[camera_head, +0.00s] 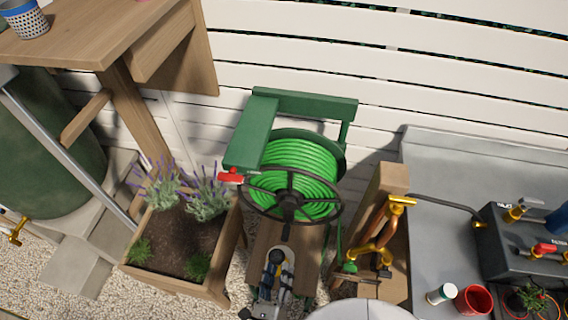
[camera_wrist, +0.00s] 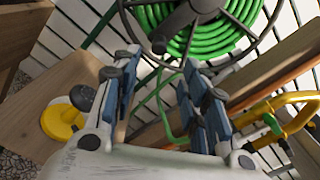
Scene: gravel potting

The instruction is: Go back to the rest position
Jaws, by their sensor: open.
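My gripper (camera_head: 274,262) is at the bottom middle of the head view, in front of the green hose reel's wheel and over the wooden board (camera_head: 262,238). In the wrist view my gripper (camera_wrist: 160,68) has its two blue-grey fingers apart, with nothing between them. The hose reel with bright green hose (camera_head: 300,172) stands beyond the gripper. Its hose also shows at the top of the wrist view (camera_wrist: 225,45). A yellow round item (camera_wrist: 60,121) lies on the board, left of the fingers. What lies directly under my gripper is partly hidden.
A wooden planter (camera_head: 170,285) with lavender stands at the left, below a wooden shelf (camera_head: 100,35). A wooden post with brass taps (camera_head: 372,250) stands close at the right. A grey counter (camera_head: 435,215) holds a red pot (camera_head: 474,299) and a white cup (camera_head: 440,293). A white fence closes the back.

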